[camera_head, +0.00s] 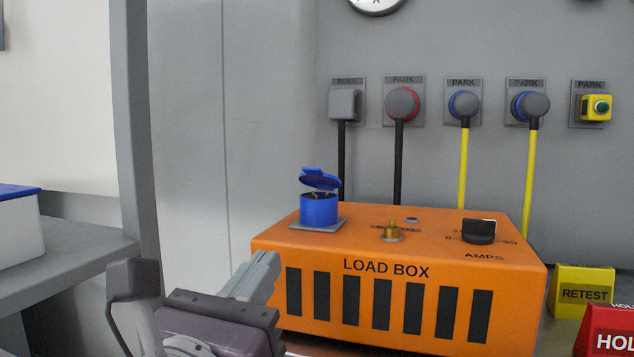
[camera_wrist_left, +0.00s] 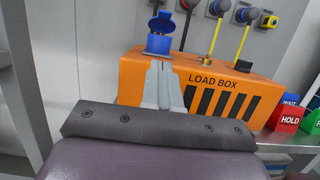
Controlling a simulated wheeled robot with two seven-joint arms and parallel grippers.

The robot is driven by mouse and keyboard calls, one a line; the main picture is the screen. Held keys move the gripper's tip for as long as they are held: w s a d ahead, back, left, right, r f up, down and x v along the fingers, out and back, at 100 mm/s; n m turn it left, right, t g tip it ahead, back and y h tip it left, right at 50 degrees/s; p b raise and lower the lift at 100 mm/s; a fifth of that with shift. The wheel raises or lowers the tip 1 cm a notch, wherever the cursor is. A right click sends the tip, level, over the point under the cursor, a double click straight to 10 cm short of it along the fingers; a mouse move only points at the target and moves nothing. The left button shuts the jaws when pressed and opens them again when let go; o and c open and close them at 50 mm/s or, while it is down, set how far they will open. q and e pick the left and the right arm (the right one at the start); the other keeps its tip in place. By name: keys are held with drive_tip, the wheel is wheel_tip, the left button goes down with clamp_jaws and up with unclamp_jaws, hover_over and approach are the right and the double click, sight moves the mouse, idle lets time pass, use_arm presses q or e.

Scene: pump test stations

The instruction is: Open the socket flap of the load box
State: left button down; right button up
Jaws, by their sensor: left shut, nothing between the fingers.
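The orange load box (camera_head: 400,262) stands on the bench, with dark vertical slots in its front. On its top left is a blue round socket (camera_head: 319,209) on a grey plate. The blue socket flap (camera_head: 319,179) is raised and tilted above the socket, with brass-coloured contacts showing below it. In the left wrist view the flap (camera_wrist_left: 162,23) also stands up over the socket (camera_wrist_left: 159,43). My left gripper (camera_head: 268,262) is shut and empty, in front of the box's left front corner, below and apart from the flap. My right gripper is not in view.
A brass knob (camera_head: 393,232) and a black AMPS dial (camera_head: 479,231) sit on the box top. Several plugs with black and yellow cables hang on the wall behind. A yellow RETEST block (camera_head: 582,291) and a red HOLD block (camera_head: 606,332) stand to the right.

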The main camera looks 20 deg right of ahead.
sight(297, 243)
use_arm(q)
drive_tip(key=x, duration=1)
drive_tip(key=shift+w+r, duration=0.1)
drive_tip(key=r, duration=0.1)
drive_tip(key=w+r+p, duration=0.1)
drive_tip(key=shift+d+r, duration=0.35)
drive_tip(key=shift+r, duration=0.05)
drive_tip(key=shift+w+d+r, duration=0.15)
drive_tip(key=shift+r, duration=0.2)
